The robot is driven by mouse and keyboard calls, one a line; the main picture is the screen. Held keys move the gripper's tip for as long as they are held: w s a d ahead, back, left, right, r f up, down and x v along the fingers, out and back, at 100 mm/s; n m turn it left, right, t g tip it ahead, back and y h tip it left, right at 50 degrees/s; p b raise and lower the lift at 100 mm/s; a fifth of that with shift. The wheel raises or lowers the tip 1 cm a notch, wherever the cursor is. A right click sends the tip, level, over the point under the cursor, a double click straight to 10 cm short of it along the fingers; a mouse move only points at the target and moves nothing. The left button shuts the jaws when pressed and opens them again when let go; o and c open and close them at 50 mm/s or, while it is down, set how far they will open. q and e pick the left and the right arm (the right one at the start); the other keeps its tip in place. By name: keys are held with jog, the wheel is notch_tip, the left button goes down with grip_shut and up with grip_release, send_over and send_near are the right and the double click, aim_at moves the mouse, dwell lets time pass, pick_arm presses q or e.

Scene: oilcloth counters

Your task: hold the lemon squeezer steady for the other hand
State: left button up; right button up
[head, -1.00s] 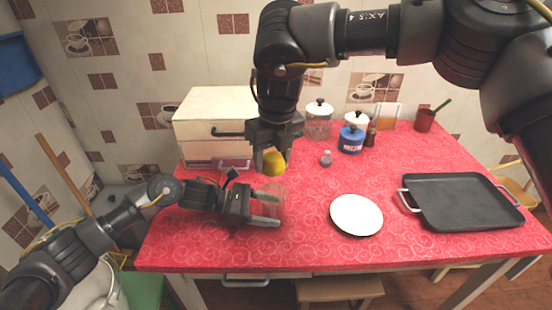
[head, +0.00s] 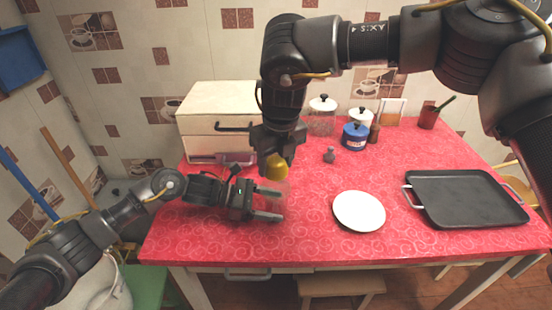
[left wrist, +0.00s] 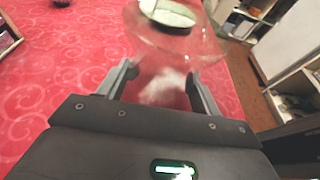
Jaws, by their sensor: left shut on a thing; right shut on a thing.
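The lemon squeezer is a clear, see-through piece with a wide flared top, plain in the left wrist view (left wrist: 175,52) and faint in the head view (head: 273,203). My left gripper (head: 269,204) is shut on it from the left, one finger on each side, above the red cloth. My right gripper (head: 276,155) comes from above, shut on a yellow lemon (head: 277,169), just over the squeezer. I cannot tell whether lemon and squeezer touch. In the left wrist view, a pale greenish disc with a dark edge shows over the squeezer's top; I cannot make out what it is.
A white plate (head: 359,212) lies to the right, with a black tray (head: 465,199) beyond it. A cream box (head: 206,124) stands at the back left. Cloth around the plate is clear.

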jog(key=shift+f, duration=0.25)
dwell(0.3)
jog(key=shift+f, duration=0.95)
jog(key=shift+r, duration=1)
jog(key=shift+f, duration=0.25)
jog(key=shift+f, duration=0.75)
jog(key=shift+r, duration=0.1)
jog(key=shift+r, duration=0.9)
jog(key=shift+f, duration=0.2)
dwell(0.5)
